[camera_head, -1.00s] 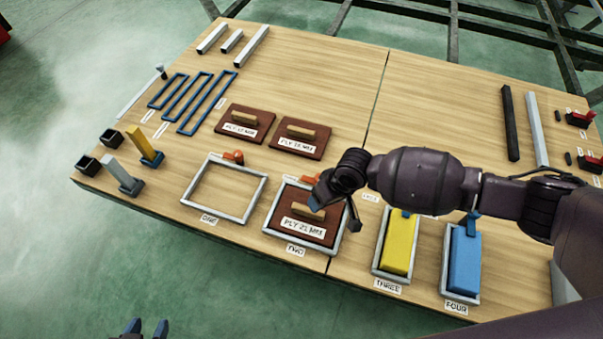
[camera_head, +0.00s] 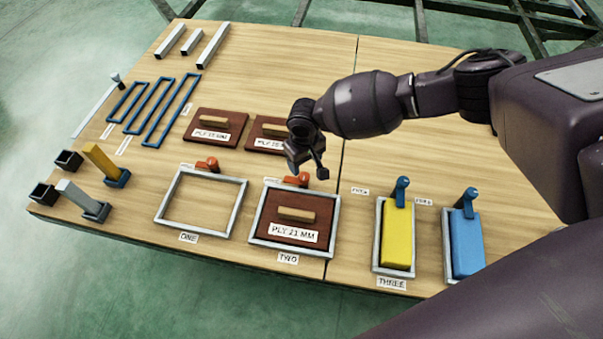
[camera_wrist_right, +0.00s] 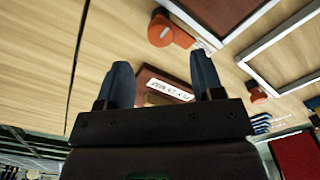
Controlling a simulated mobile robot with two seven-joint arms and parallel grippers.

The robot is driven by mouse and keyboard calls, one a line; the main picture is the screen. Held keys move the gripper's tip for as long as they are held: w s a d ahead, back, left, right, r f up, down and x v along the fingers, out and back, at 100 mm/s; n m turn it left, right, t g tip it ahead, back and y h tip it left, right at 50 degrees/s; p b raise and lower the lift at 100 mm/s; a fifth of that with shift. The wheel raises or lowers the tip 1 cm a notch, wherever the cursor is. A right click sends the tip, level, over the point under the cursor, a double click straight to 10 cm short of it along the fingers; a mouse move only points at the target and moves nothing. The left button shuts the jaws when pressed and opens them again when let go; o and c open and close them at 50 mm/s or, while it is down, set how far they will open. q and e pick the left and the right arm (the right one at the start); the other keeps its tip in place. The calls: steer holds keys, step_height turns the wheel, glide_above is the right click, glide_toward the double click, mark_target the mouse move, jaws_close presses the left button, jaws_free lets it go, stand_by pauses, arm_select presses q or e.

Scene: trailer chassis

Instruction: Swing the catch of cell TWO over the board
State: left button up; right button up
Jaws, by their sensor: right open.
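Cell TWO is a grey frame (camera_head: 257,214) holding a brown board (camera_head: 275,228) labelled PLY 21 MM with a wooden grip. Its orange-red catch (camera_head: 297,180) is at the frame's far edge and lies along that edge, not across the board. The catch also shows in the right wrist view (camera_wrist_right: 170,30), beyond the fingertips. My right gripper (camera_head: 307,170) is open and empty, above and just behind the catch, apart from cell TWO's board. In the wrist view its fingers (camera_wrist_right: 163,78) have a spare board in the background between them. My left gripper is not in view.
Empty cell ONE (camera_head: 160,205) with a red catch (camera_head: 208,164) is to the left. Cells THREE (camera_head: 378,240) and FOUR (camera_head: 449,250), with blue catches, are to the right. Spare brown boards (camera_head: 218,140) lie behind. Bare tabletop shows between cells TWO and THREE.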

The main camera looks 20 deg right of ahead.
mark_target(304, 176)
step_height(304, 176, down, 5)
steer(key=shift+s+f+b, duration=0.1)
steer(key=shift+b, duration=0.6)
steer(key=shift+f, duration=0.55)
steer(key=shift+f+b, duration=0.15)
steer(key=shift+b, duration=0.15)
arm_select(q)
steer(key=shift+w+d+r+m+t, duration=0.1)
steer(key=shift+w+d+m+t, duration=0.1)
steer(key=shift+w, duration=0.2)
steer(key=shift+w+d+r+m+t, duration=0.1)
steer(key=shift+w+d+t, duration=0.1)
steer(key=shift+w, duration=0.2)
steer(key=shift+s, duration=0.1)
arm_select(e)
steer(key=c, duration=0.9)
